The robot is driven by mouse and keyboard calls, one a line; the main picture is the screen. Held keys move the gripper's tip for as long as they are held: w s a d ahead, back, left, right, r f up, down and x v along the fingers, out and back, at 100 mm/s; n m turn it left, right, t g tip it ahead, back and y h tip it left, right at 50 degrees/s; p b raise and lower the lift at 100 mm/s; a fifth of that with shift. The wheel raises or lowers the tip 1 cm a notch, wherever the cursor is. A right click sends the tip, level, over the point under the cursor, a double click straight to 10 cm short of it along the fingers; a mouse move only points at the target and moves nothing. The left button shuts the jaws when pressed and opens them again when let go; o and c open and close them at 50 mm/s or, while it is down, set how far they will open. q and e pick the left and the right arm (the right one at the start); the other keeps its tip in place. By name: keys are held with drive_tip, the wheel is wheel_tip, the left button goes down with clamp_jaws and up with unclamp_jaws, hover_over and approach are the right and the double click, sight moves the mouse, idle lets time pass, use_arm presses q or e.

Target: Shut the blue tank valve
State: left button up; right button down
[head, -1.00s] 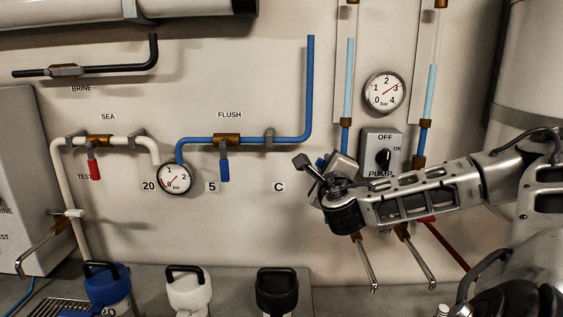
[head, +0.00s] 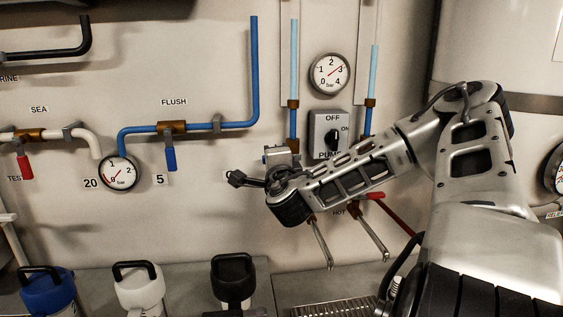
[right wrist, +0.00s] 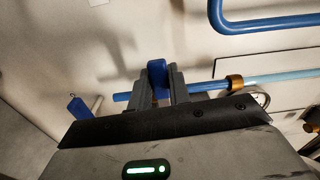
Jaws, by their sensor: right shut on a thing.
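My right gripper (right wrist: 158,85) is shut on a blue handle (right wrist: 157,72), which shows between its two grey fingers in the right wrist view. The handle sits at a blue pipe (right wrist: 202,87) that leads to a brass fitting and a pale blue tube. In the head view my right gripper (head: 281,157) is at the wall below the left pale blue tube (head: 294,60), left of the pump switch. There my wrist hides most of the valve, and the handle's exact angle is hard to tell. My left gripper is not in view.
The FLUSH valve with its blue handle (head: 171,159) and a gauge (head: 120,173) are to the left. The pump switch (head: 329,136) is close on the right. Taps (head: 320,243) stick out below my wrist. Bottles (head: 235,280) stand along the counter.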

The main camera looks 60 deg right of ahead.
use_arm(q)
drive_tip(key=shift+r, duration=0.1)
use_arm(e)
drive_tip(key=shift+f, duration=0.3)
drive_tip(key=c, duration=1.3)
unclamp_jaws()
drive_tip(key=shift+d, duration=0.1)
drive_tip(key=shift+r, duration=0.1)
